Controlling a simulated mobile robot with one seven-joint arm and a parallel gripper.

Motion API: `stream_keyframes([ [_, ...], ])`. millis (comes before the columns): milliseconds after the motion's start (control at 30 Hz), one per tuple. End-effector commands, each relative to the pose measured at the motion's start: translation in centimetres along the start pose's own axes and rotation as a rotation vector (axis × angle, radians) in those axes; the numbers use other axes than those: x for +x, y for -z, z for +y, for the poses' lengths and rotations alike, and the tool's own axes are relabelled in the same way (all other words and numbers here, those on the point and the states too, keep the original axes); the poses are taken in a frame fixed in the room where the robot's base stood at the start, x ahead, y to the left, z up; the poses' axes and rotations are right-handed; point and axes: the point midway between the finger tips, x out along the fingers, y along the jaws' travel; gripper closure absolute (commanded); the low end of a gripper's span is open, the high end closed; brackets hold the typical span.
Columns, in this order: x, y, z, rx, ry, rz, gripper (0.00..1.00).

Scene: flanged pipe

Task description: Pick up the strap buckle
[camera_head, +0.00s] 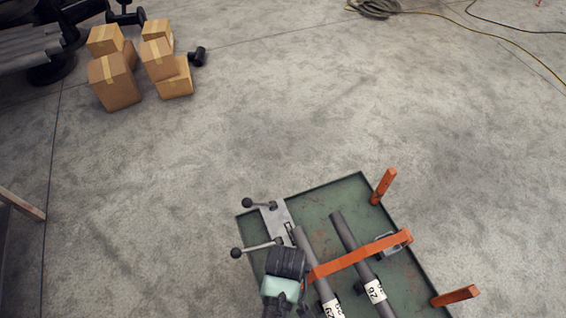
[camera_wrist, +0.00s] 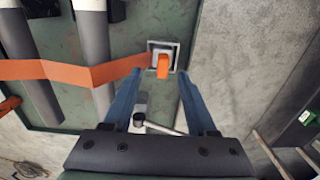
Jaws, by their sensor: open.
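The strap buckle (camera_head: 388,240) looks like a small grey square metal frame at the right end of an orange strap (camera_head: 345,260) in the head view. In the wrist view the buckle (camera_wrist: 154,46) lies on green metal, with an upright-looking orange piece (camera_wrist: 163,66) in it. I cannot tell whether that piece is strap or post. The strap (camera_wrist: 90,72) comes in from the left. My gripper (camera_wrist: 160,76) is open, its two blue fingers pointing at the buckle. The fingertips sit either side just below it in the picture, with nothing between them.
Grey pipes (camera_head: 350,243) lie under the strap on a green platform (camera_head: 330,195). Orange posts (camera_head: 384,186) stand at its edge. Levers with black knobs (camera_head: 237,253) stick out at the left. Cardboard boxes (camera_head: 113,82) stand far off. The concrete floor between is clear.

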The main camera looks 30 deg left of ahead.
Motion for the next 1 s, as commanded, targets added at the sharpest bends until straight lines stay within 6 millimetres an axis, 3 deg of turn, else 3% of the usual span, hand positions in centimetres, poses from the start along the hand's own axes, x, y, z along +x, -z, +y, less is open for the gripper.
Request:
stream_keyframes([
  [167, 0.9, 0.1, -0.1, 0.000, 0.000, 0.000, 0.43],
  [500, 5.0, 0.3, -0.5, -0.001, 0.000, 0.000, 0.43],
  [833, 5.6, 0.3, -0.5, 0.000, -0.001, 0.001, 0.43],
  [1000, 5.6, 0.3, -0.5, 0.000, -0.001, 0.001, 0.71],
])
